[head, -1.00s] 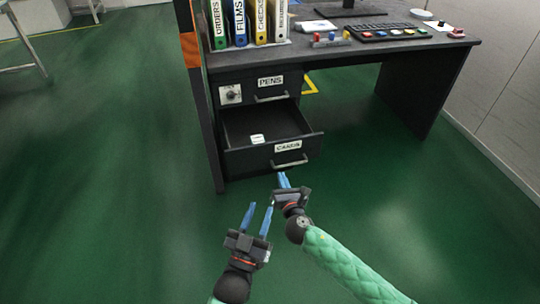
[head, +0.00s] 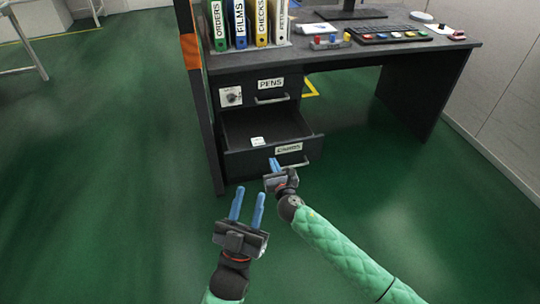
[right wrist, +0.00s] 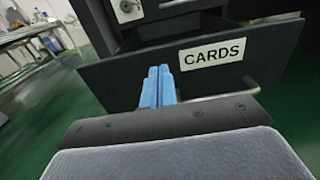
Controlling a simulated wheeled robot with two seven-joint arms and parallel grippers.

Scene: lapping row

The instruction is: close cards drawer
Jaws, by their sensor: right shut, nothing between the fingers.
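The cards drawer (head: 252,163) is pulled open below the pens drawer (head: 269,84), with a small white item (head: 257,141) inside. Its front, labelled CARDS, also shows in the right wrist view (right wrist: 120,78). My right gripper (head: 274,164) is shut and empty, its blue fingertips in front of the drawer front, left of the label and handle. In the right wrist view its fingers (right wrist: 158,85) overlap the drawer front; I cannot tell whether they touch it. My left gripper (head: 247,206) is open and empty, lower and to the left, above the floor.
The dark desk (head: 420,75) holds several binders (head: 240,24), a keyboard (head: 388,33) and small coloured items. A dark post with an orange band (head: 190,50) stands at the desk's left edge. The green floor (head: 110,190) is clear on the left and in front.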

